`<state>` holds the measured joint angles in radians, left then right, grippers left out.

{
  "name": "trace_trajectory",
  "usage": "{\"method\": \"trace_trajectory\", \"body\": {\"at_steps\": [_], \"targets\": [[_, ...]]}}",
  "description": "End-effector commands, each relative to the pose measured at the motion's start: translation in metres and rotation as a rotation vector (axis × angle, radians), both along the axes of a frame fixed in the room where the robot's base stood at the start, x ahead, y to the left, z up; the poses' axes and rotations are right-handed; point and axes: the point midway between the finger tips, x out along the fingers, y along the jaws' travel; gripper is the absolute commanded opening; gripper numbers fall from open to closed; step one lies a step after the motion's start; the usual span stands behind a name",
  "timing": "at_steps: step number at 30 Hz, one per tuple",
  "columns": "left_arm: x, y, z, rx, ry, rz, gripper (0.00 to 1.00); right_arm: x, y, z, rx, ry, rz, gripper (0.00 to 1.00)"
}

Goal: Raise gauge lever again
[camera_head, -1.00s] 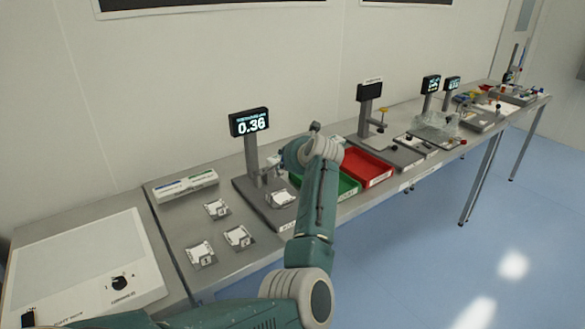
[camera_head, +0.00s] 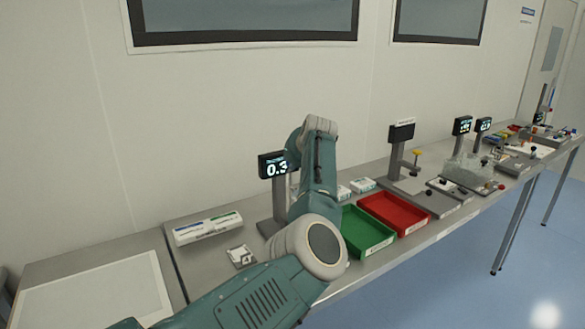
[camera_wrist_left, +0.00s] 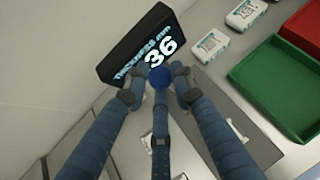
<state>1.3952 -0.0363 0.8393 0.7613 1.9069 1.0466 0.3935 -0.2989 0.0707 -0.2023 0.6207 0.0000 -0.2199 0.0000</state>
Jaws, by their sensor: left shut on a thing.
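The thickness gauge has a black display (camera_head: 271,165) on a grey post (camera_head: 279,203); my arm covers part of its reading. In the left wrist view the display (camera_wrist_left: 140,47) ends in "36". The lever's round blue knob (camera_wrist_left: 160,77) sits between the fingertips of my left gripper (camera_wrist_left: 160,73), which is shut on it. The lever's stem is hidden. In the head view my arm hides the gripper and knob. My right gripper is not in view.
A green tray (camera_head: 382,248) and a red tray (camera_head: 412,225) stand right of the gauge. Small white boxes (camera_head: 362,184) lie behind them. A white labelled sample (camera_head: 240,255) and a long white box (camera_head: 208,228) lie to the left. Other gauges stand farther right.

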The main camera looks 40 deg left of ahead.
Motion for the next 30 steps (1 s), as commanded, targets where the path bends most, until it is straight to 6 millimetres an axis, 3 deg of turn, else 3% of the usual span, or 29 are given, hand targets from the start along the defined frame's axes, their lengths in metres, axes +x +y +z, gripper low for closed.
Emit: {"method": "trace_trajectory", "body": {"at_steps": [17,18,21,30], "targets": [[0.001,0.003,0.009,0.012,-0.013,0.001,0.00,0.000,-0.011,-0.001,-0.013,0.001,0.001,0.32],[0.002,0.003,0.009,0.012,-0.013,0.001,0.26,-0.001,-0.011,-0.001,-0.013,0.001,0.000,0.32],[0.002,0.003,0.008,0.010,-0.013,0.000,0.43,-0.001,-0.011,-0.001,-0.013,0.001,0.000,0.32],[0.001,0.001,0.005,0.005,-0.006,0.000,0.43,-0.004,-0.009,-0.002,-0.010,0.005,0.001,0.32]]}}
